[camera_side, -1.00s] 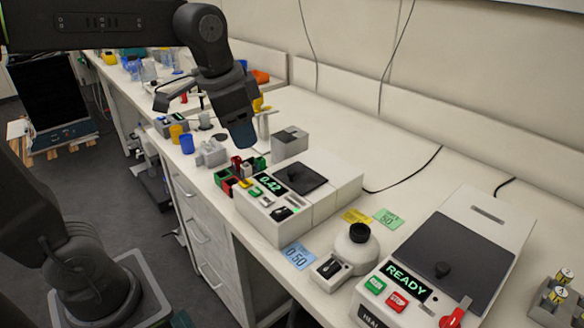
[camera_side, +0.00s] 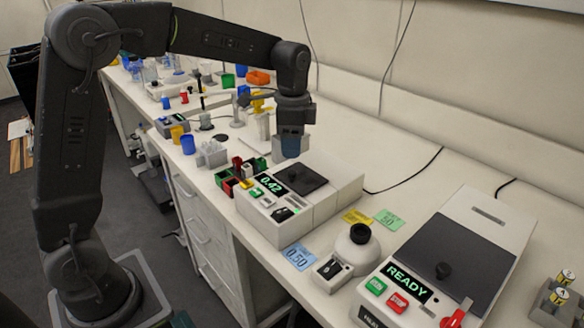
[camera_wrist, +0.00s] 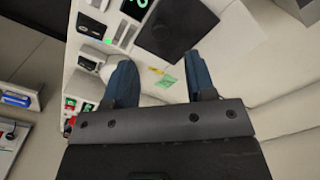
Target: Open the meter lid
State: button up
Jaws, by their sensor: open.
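The meter (camera_side: 278,219) is a pale box with a green 0.42 display on the bench. Its dark flat lid (camera_side: 305,184) lies closed on top, with a small dark knob (camera_side: 294,169). In the wrist view the dark lid (camera_wrist: 172,32) shows at the top, beyond the fingertips; no knob can be made out there. My gripper (camera_side: 291,150) points down just above and behind the lid in the side view, apart from the knob as far as I can tell. In the wrist view its two blue fingers (camera_wrist: 160,70) are spread with nothing between them.
A second device (camera_side: 455,245) with a READY display, a dark lid and a red lever stands at right. A small round mixer (camera_side: 357,246) and coloured cards (camera_side: 388,219) lie between. Red and green blocks (camera_side: 236,176) stand left of the meter. A grey block (camera_side: 306,146) is behind my gripper.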

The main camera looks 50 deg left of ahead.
aim_at(292, 172)
notch_tip(292, 172, down, 7)
dwell(0.3)
jog(key=shift+c, duration=0.5)
grip_shut()
